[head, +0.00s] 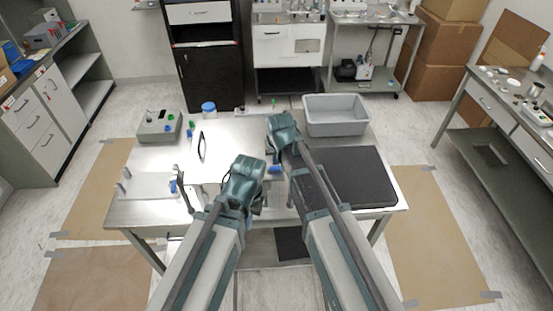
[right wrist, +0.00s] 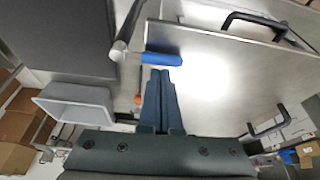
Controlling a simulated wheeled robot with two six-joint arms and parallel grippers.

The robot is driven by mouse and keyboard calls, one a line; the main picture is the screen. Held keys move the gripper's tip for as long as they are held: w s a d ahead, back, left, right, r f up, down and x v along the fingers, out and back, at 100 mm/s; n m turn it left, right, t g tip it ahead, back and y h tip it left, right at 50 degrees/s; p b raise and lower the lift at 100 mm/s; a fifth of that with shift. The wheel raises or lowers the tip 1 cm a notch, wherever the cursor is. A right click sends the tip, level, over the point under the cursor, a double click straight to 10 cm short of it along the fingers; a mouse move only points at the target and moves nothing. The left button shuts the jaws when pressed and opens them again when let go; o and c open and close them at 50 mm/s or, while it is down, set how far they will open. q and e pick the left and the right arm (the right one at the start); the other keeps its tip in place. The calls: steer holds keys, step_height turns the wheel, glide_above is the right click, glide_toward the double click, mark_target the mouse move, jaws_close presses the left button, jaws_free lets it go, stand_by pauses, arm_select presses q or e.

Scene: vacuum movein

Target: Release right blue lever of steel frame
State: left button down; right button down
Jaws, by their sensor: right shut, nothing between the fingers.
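The steel frame (head: 222,140) lies on the table and shows as a bright flat plate with black handles in the right wrist view (right wrist: 225,85). The right blue lever (right wrist: 163,59) sticks out sideways from a metal rod at the plate's edge; in the head view its blue part (head: 275,169) shows between my two arms. My right gripper (right wrist: 161,72) is shut and empty, its fingertips right at the lever, seeming to touch it. The right hand (head: 283,135) is over the frame's right side. My left gripper (head: 243,183) is near the frame's front; its fingers are hidden.
The left blue lever (head: 173,186) is at the frame's left. A grey bin (head: 335,114) stands at the back right, a black mat (head: 355,176) before it. A grey device (head: 158,127) and blue-lidded jar (head: 209,109) are at the back left.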

steer(key=shift+s+n+y, duration=0.3)
steer(key=shift+s+n, duration=0.1)
steer(key=shift+n, duration=0.3)
steer(key=shift+s+d+n+y, duration=0.15)
steer(key=shift+s+n+y, duration=0.4)
steer(key=shift+n, duration=0.65)
steer(key=s+n, duration=0.1)
steer(key=n, duration=0.1)
steer(key=n+g+y, duration=0.1)
steer(key=shift+s+d+n, duration=0.35)
steer(key=shift+n, duration=0.05)
steer(key=n, duration=0.1)
steer(key=s+n, duration=0.1)
steer(key=shift+d+n+g+y, duration=0.25)
steer(key=shift+d+n+g, duration=0.05)
steer(key=shift+d+g, duration=0.1)
steer(key=n, duration=0.1)
steer(key=d+n+g, duration=0.1)
steer(key=n, duration=0.1)
steer(key=s+d+n, duration=0.1)
steer(key=n, duration=0.1)
steer(key=shift+s+g+y, duration=0.1)
steer(key=shift+g+y, duration=0.2)
steer(key=shift+w, duration=0.2)
steer(key=shift+w+d, duration=0.1)
steer(key=shift+w, duration=0.55)
